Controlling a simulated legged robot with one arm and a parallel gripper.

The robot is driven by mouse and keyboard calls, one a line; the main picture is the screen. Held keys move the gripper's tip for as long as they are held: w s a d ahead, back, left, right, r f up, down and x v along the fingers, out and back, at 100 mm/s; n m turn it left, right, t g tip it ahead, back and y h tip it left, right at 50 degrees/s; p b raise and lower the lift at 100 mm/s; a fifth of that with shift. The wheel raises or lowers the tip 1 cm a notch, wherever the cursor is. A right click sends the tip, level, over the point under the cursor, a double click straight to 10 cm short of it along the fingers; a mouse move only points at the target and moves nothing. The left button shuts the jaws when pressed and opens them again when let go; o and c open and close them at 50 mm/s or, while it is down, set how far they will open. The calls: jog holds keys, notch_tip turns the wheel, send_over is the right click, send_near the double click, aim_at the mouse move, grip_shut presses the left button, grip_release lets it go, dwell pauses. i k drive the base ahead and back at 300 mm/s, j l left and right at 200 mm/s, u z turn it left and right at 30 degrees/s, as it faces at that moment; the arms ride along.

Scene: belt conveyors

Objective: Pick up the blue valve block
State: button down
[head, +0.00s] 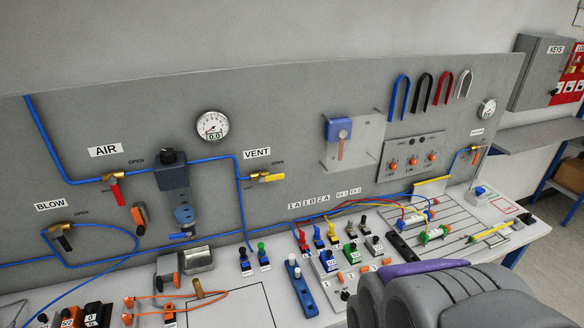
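Several blue pieces sit on the bench, and I cannot tell for sure which is the blue valve block. Another small blue block (480,194) with a light top sits at the bench's right end. No gripper fingertips show.
Coloured switch valves and a rail plate (449,224) with cylinders crowd the right half. Orange cables (196,309) lie at front left.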

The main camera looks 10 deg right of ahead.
aim_at(327, 261)
jog(key=u, duration=0.25)
jog(key=l+u, duration=0.4)
jog(key=i+l+u, duration=0.1)
jog(key=l+u, duration=0.65)
jog(key=k+l, duration=0.1)
jog(key=l, duration=0.6)
jog(key=k+l+u, duration=0.1)
jog(key=l, duration=0.25)
jog(key=k+l, duration=0.15)
jog(key=l, duration=0.25)
